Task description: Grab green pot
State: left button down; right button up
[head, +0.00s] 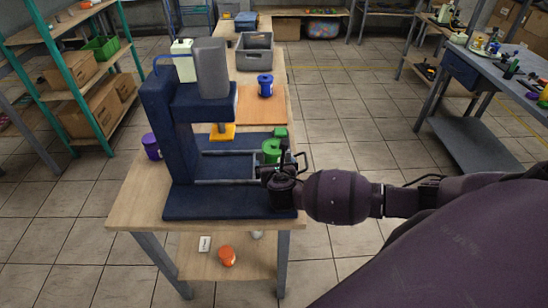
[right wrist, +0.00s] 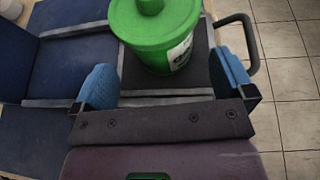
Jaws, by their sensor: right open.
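The green pot (head: 271,150) stands upright on the right part of the dark blue machine's base, partly hidden by my right gripper in the head view. In the right wrist view the green pot (right wrist: 158,34) has a lid with a knob and a white label. My right gripper (head: 284,165) is open. In the right wrist view its two blue fingertips (right wrist: 163,85) are spread wide, just short of the pot, which lies ahead between their lines. The pot is not held. My left gripper is not in view.
The dark blue printing machine (head: 170,140) stands on the wooden table (head: 130,205). A blue pot (head: 265,86) and a grey crate (head: 254,52) are farther back, and a purple pot (head: 151,146) is at the left. An orange pot (head: 227,256) lies on the lower shelf. Open floor lies right of the table.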

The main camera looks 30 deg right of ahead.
aim_at(275, 162)
jog(key=x, duration=0.4)
jog(key=shift+d+b, duration=0.15)
jog(key=shift+b, duration=0.15)
jog(key=shift+r, duration=0.1)
jog(key=c, duration=1.1)
